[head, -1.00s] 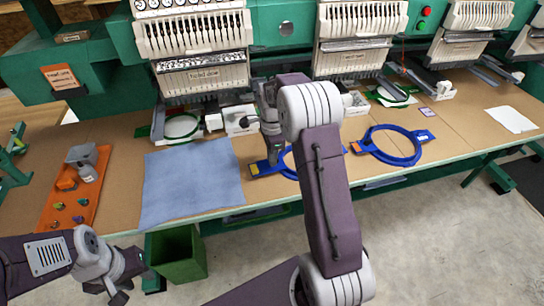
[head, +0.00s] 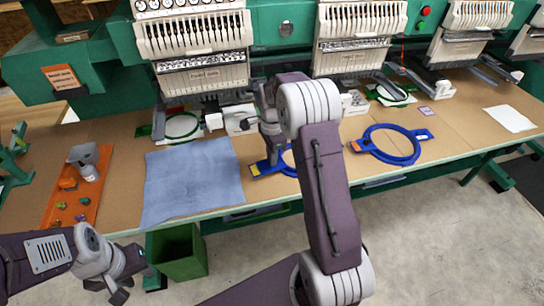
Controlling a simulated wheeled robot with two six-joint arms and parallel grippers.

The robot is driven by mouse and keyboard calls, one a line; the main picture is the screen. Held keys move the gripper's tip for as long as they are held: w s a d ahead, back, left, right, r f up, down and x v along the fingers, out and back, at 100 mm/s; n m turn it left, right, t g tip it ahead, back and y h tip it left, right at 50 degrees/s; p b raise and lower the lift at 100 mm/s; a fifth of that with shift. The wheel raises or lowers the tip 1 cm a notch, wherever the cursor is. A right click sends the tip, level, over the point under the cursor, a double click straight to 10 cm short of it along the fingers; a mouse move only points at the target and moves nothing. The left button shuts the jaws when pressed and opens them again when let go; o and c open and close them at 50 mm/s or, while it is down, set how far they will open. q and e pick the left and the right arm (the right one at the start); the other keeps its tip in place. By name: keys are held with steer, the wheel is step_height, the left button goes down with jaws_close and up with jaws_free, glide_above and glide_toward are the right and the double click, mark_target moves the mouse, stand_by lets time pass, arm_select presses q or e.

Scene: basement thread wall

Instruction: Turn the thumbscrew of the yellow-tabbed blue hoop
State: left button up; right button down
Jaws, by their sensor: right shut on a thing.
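The yellow-tabbed blue hoop (head: 285,161) lies on the brown table in the middle of the head view. Its yellow tab (head: 254,170) points left, and my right arm covers much of its ring. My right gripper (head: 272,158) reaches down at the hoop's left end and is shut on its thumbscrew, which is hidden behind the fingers. My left gripper (head: 115,288) hangs low at the left, in front of the table and away from the hoops. Its fingers are too unclear to show whether it is open.
A second blue hoop (head: 416,158) with an orange tab lies to the right. A blue cloth (head: 190,180) lies left of the yellow-tabbed hoop. An orange tray (head: 92,205) with small parts is further left. Embroidery heads (head: 200,70) line the back. A green bin (head: 180,255) stands below.

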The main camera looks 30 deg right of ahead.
stand_by(0.8)
steer(key=c, duration=1.5)
jaws_free()
step_height(320, 180, up, 9)
steer(key=shift+r+p, duration=0.1)
steer(key=shift+p, duration=0.5)
